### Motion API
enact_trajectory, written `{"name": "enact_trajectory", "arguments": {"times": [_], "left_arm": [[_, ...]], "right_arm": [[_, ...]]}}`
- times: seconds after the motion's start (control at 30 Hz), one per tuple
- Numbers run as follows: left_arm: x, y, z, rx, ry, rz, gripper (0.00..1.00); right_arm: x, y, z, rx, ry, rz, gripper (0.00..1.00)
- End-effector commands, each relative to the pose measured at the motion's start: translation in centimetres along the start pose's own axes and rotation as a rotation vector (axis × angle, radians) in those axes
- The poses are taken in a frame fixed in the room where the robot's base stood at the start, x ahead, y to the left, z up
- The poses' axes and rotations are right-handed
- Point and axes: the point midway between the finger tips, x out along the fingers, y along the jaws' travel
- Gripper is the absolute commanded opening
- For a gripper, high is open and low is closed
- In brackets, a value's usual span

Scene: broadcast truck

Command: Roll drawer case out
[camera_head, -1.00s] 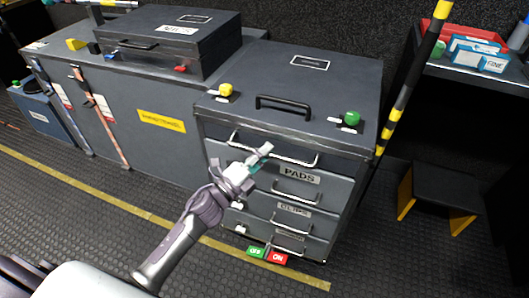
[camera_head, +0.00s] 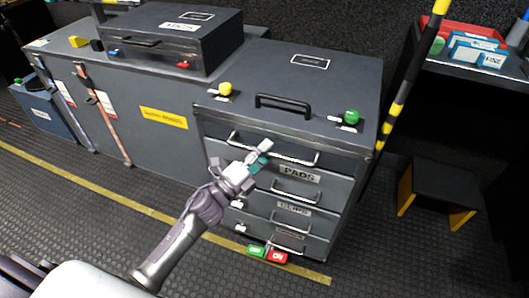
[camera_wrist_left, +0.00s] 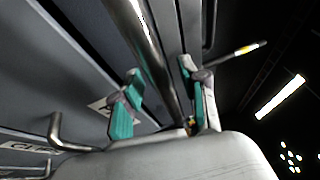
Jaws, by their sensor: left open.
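The grey drawer case (camera_head: 290,78) stands on the floor against the back wall. It has a black top handle (camera_head: 283,104), a yellow knob, a green knob and several front drawers with metal bar handles. Green OFF and red ON pedals (camera_head: 278,256) sit at its foot. My left gripper (camera_head: 258,158) is open at the left part of the top bar handle (camera_head: 290,160), above the PADS label. In the left wrist view the bar (camera_wrist_left: 150,50) runs between the two teal-padded fingers (camera_wrist_left: 160,105). Whether they touch it is unclear. My right gripper is out of view.
A long grey case (camera_head: 130,110) with straps adjoins on the left, with a smaller black case (camera_head: 172,40) on it. A low black step (camera_head: 437,188) stands right, below a shelf of blue boxes.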

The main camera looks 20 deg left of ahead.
Motion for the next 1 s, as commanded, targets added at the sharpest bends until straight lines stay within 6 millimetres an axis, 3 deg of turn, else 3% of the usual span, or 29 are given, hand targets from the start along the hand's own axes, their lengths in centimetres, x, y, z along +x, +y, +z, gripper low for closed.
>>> {"name": "enact_trajectory", "arguments": {"times": [0.27, 0.7, 1.0], "left_arm": [[-0.9, 0.0, 0.0, -0.001, -0.001, 0.000, 0.43], [-9.6, 0.1, 0.0, -0.001, -0.001, 0.003, 0.43], [-12.0, 0.0, 0.0, 0.000, 0.000, -0.001, 0.43]], "right_arm": [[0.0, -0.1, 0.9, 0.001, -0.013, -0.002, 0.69], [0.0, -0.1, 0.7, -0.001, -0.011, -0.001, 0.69], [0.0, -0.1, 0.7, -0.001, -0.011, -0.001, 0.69]]}}
